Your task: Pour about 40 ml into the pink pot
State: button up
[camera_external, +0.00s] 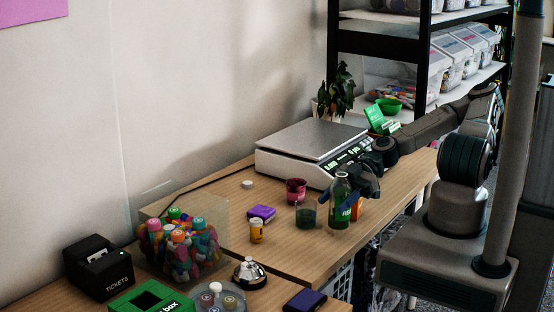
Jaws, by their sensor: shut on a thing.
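The pink pot (296,191) stands on the wooden counter in front of the scale. My gripper (352,190) is shut on a green bottle (339,213) with a white label. The bottle is upright, at or just above the counter; I cannot tell whether it touches. A dark green glass cup (306,215) stands just left of the bottle, between it and the pink pot. The inside of the pot and the liquid level in the bottle cannot be made out.
A white scale (312,146) stands behind the pot. An orange box (356,208) is right of the bottle. A purple block (261,213) and a yellow bottle (256,231) lie left of the cup. A clear bin of colourful bottles (181,240) and a bell (249,272) are nearer the front.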

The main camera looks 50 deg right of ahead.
aim_at(337, 179)
notch_tip(337, 179, up, 11)
jog(key=shift+w+r, duration=0.1)
jog(key=w+d+m+t+h+b, duration=0.25)
jog(key=w+m+t, duration=0.2)
jog(key=w, duration=0.25)
jog(key=w+d+m+t+h+b, duration=0.25)
jog(key=w+m+t, duration=0.2)
jog(key=w, duration=0.35)
jog(key=shift+h, duration=0.4)
jog(key=shift+s+a+f, duration=0.15)
jog(key=shift+s+f, duration=0.05)
jog(key=shift+f, duration=1.1)
jog(key=shift+s+a+f, duration=0.15)
jog(key=shift+f, duration=1.1)
jog(key=shift+w+d+f+g+p, duration=0.1)
jog(key=shift+f+g+p, duration=0.05)
jog(key=shift+g+p, duration=0.2)
